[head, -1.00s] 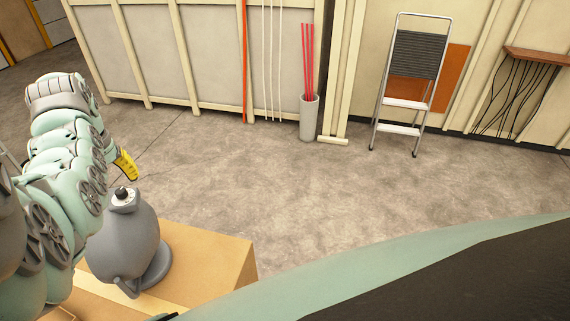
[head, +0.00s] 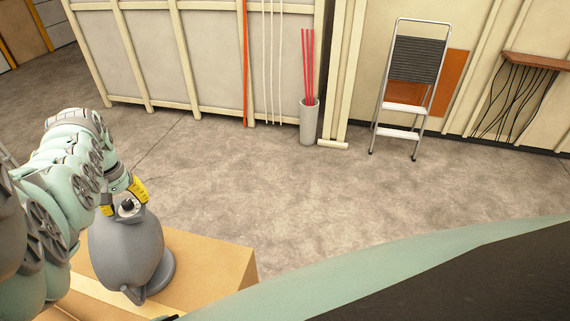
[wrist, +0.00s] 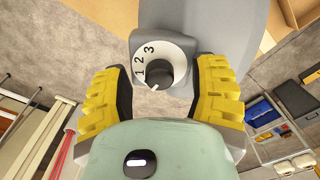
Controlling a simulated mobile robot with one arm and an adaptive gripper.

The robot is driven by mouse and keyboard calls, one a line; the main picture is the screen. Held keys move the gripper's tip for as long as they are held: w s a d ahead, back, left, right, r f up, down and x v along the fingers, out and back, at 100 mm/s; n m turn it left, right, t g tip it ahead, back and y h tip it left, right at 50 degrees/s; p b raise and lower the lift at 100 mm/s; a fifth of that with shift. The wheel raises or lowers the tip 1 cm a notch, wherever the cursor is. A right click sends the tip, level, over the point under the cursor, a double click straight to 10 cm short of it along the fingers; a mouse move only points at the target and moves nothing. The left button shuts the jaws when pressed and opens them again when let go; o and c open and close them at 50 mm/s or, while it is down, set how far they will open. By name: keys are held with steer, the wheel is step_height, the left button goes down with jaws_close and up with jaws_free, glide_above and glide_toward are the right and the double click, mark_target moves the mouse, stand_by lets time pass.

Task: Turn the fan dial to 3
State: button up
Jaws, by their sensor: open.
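The grey fan (head: 128,250) stands on a cardboard box at the lower left in the head view. Its black dial knob (head: 127,205) sits on top on a white face. In the wrist view the dial knob (wrist: 158,74) shows, with the numbers 1, 2 and 3 on the white face (wrist: 150,48). A small white mark on the knob's lower edge points away from the 3. My gripper (wrist: 162,82) is open, its yellow fingers on either side of the dial and apart from the knob. In the head view my gripper (head: 123,197) is over the fan's top.
The cardboard box (head: 215,265) bears the fan. A step ladder (head: 410,88), a grey bin with red rods (head: 309,122) and wall panels stand at the back. The floor (head: 290,190) between is clear. Shelves (wrist: 270,120) show at the right in the wrist view.

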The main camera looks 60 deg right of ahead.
jaws_close()
stand_by(0.5)
